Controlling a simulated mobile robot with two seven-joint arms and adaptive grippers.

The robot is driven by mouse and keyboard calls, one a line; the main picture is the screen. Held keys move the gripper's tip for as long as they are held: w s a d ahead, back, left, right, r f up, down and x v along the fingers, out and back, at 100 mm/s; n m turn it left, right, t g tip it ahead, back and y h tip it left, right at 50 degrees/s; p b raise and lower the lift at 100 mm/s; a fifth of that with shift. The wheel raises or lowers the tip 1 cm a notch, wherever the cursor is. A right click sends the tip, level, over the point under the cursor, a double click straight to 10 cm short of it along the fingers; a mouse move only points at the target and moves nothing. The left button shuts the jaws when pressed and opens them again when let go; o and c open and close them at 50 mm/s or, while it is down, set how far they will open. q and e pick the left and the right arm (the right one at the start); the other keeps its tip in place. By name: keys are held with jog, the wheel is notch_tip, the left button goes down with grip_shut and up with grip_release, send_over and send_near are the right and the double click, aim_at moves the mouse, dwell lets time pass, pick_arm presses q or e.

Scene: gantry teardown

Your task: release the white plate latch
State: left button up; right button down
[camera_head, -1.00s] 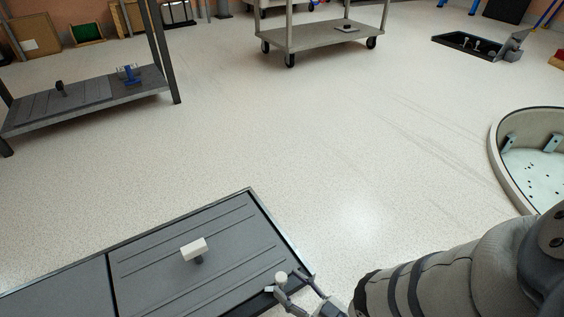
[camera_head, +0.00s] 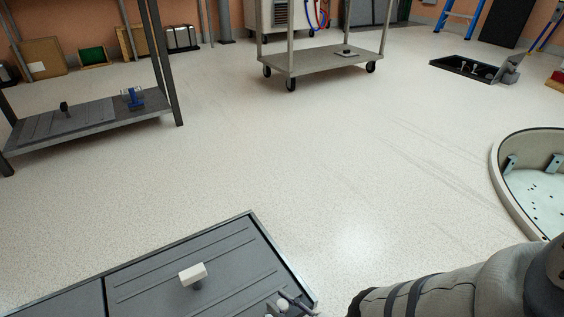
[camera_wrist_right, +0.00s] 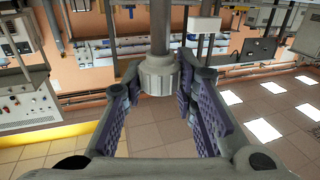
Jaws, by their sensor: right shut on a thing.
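A grey ribbed plate (camera_head: 235,262) lies in a dark frame at the bottom of the head view. A white block-shaped handle (camera_head: 193,273) stands on a short stem on it. A pale round knob (camera_head: 282,304) is at the plate's lower right corner, and my right gripper (camera_head: 290,303) is there, partly cut off by the picture edge. In the right wrist view the gripper (camera_wrist_right: 160,88) is shut on this pale knob (camera_wrist_right: 157,74), with a ribbed finger on either side of its collar. I cannot tell whether this knob is the plate latch. My left gripper is not in view.
A low shelf (camera_head: 95,121) with a blue item stands at the left. A wheeled cart (camera_head: 325,62) stands at the back. A round pale tub (camera_head: 506,188) is at the right, close to my right arm. The speckled floor between is clear.

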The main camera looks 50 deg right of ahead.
jog(key=shift+y, duration=0.3)
jog(key=n+g+y+b, duration=0.1)
jog(key=n+y+b, duration=0.1)
jog(key=n+y, duration=0.1)
jog(key=shift+n+y, duration=0.3)
jog(key=shift+y, duration=0.6)
jog(key=shift+n+g+y+b, duration=0.45)
jog(key=shift+n+g+y, duration=0.45)
jog(key=shift+y, duration=0.5)
jog(key=shift+n+y, duration=0.3)
jog(key=c, duration=1.3)
grip_release()
